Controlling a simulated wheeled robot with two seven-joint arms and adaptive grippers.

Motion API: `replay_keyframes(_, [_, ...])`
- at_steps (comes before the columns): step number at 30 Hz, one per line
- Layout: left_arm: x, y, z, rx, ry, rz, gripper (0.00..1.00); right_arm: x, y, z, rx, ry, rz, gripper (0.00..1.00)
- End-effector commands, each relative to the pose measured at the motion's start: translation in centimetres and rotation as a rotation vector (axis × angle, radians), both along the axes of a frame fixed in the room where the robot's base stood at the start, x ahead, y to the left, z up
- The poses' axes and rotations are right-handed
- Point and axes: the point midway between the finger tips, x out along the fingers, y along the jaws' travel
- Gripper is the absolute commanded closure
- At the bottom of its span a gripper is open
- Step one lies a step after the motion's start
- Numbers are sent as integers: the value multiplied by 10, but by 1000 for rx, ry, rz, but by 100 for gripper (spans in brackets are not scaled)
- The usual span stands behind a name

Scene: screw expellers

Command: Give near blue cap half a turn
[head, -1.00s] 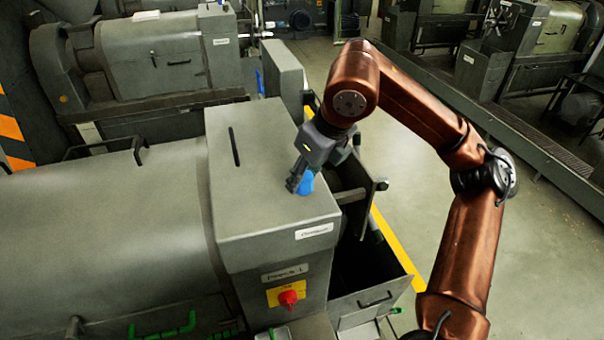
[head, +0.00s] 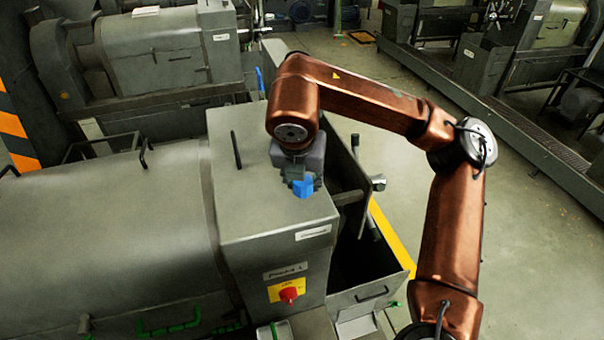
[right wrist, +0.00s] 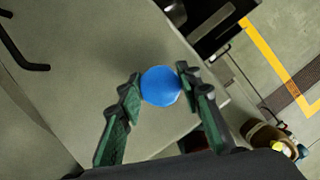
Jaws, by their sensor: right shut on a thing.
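The near blue cap (head: 303,188) sits on top of the grey gearbox housing (head: 265,210) of the near machine. In the right wrist view the cap (right wrist: 161,86) shows as a round blue disc between two dark green fingers. My right gripper (head: 302,182) reaches down over the cap and is shut on it, with a fingertip on each side. In the right wrist view the gripper (right wrist: 158,88) touches the cap's left and right edges. Part of the cap is hidden by the gripper in the head view. My left gripper is out of view.
A red knob on a yellow plate (head: 288,291) is on the housing's front. A slot handle (head: 236,150) stands on its top. An open dark bin (head: 370,290) is at the housing's right. Another machine (head: 150,50) stands behind.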

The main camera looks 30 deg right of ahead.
Motion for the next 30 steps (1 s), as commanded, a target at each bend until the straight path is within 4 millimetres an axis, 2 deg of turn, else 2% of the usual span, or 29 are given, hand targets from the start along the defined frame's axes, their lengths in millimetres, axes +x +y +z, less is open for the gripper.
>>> replay_keyframes(3, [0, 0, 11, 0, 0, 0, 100, -1, 1, 1, -2, 6, -93, 92])
replay_keyframes(15, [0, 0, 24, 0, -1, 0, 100, 0, 1, -1, 0, 5, -309, 92])
replay_keyframes(30, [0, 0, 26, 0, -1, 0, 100, -1, 1, -2, 1, 5, -354, 92])
